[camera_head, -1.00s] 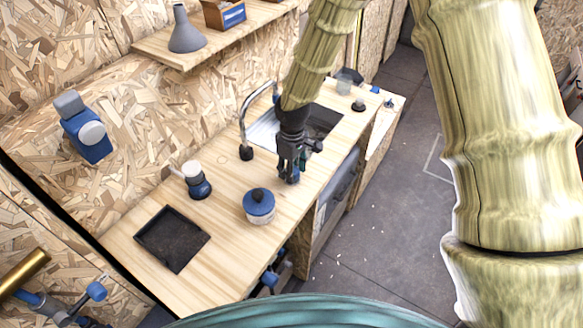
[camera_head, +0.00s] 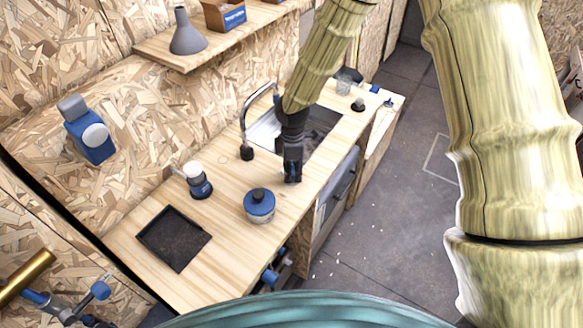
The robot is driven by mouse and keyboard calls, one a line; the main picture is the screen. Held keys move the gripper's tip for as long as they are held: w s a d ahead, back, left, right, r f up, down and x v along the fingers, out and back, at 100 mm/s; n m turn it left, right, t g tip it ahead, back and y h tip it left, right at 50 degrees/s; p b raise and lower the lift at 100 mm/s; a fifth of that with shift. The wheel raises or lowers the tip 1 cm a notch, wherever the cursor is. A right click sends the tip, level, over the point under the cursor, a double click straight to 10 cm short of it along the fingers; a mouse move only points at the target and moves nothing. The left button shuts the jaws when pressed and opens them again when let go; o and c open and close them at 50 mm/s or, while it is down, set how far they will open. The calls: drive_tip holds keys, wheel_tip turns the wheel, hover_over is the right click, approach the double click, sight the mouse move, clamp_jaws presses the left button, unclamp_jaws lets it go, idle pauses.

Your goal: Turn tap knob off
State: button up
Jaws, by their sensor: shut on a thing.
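My gripper (camera_head: 293,177) points down near the sink's near corner, to the right of the tap. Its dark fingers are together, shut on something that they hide. I cannot make out a tap knob, nor tell whether it is what the fingers hold. My forearm covers part of the sink's far side.
A white-topped blue bottle (camera_head: 196,180) and a black tray (camera_head: 174,238) are further left on the worktop (camera_head: 228,247). A clear cup (camera_head: 344,84) stands beyond the sink. A shelf (camera_head: 203,47) hangs above.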

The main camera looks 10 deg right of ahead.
sight(293, 170)
drive_tip(key=shift+w+d+r, duration=0.1)
drive_tip(key=shift+w+r, duration=0.05)
idle(0.4)
drive_tip(key=o, duration=1)
wheel_tip(293, 170, up, 12)
drive_tip(key=shift+f, duration=0.1)
idle(0.4)
